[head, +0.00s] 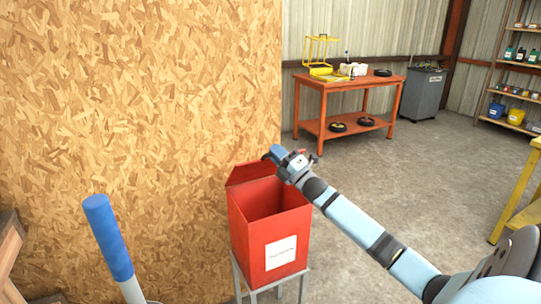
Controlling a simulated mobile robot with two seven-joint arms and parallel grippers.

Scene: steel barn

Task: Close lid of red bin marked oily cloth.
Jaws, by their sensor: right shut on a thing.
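The red bin (266,240) stands on a grey metal stand against the chipboard wall, with a white label (281,252) on its front; the print is too small to read. Its red lid (250,173) is raised and tilted up at the back, and the inside of the bin shows open. My right gripper (274,156) is at the upper right edge of the lid and is shut on it; the fingertips are small and partly hidden.
An orange workbench (350,84) and a grey bin (423,94) stand at the back. A yellow frame (517,197) is at the right. The concrete floor between is clear.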

